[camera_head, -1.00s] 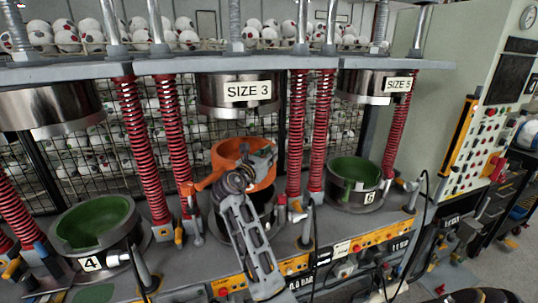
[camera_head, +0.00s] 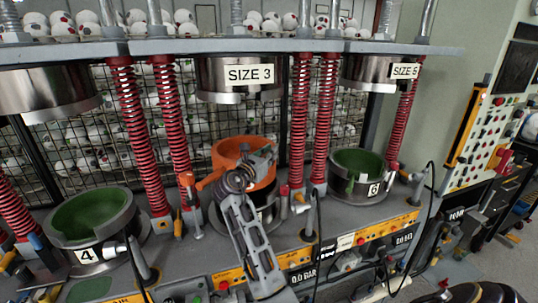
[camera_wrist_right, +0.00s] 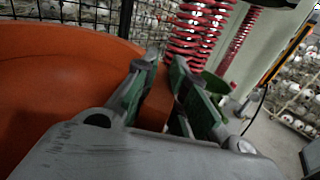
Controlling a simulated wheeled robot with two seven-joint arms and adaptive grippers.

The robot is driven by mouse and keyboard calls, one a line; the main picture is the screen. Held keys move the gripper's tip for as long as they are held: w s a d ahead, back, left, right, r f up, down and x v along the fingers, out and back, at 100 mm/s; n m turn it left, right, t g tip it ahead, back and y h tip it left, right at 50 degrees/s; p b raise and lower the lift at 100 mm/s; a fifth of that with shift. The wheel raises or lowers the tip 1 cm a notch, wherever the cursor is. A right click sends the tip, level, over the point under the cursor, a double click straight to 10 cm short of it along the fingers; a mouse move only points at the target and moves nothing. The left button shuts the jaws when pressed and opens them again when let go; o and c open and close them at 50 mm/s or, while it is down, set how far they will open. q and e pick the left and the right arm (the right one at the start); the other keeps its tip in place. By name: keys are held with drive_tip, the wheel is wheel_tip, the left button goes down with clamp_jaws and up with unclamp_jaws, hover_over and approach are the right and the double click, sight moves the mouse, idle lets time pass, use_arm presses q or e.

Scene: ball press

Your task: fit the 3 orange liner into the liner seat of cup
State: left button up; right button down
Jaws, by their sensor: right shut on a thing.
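The orange liner (camera_head: 230,149) is a ring-shaped piece with a handle-like tab at its left. It is below the SIZE 3 press head, at the middle cup (camera_head: 270,214). My right gripper (camera_head: 266,156) is shut on the liner's right-hand part. In the right wrist view, the two green-padded fingers (camera_wrist_right: 158,96) close around an orange part of the liner (camera_wrist_right: 60,75). My arm hides much of the cup's front and the liner's lower edge, so I cannot tell how deep the liner sits. My left gripper is not in view.
The green-lined cup 4 (camera_head: 132,230) stands at left and the green-lined cup 6 (camera_head: 384,181) at right. Red springs (camera_head: 170,135) flank the middle cup. The SIZE 3 press head (camera_head: 210,80) hangs above. A control panel (camera_head: 480,140) is far right.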

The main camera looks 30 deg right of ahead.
sight(269, 181)
drive_tip(key=shift+r, duration=0.15)
drive_tip(key=shift+a+r+p, duration=0.1)
drive_tip(key=shift+p, duration=0.8)
drive_tip(key=shift+f, duration=6)
idle(0.9)
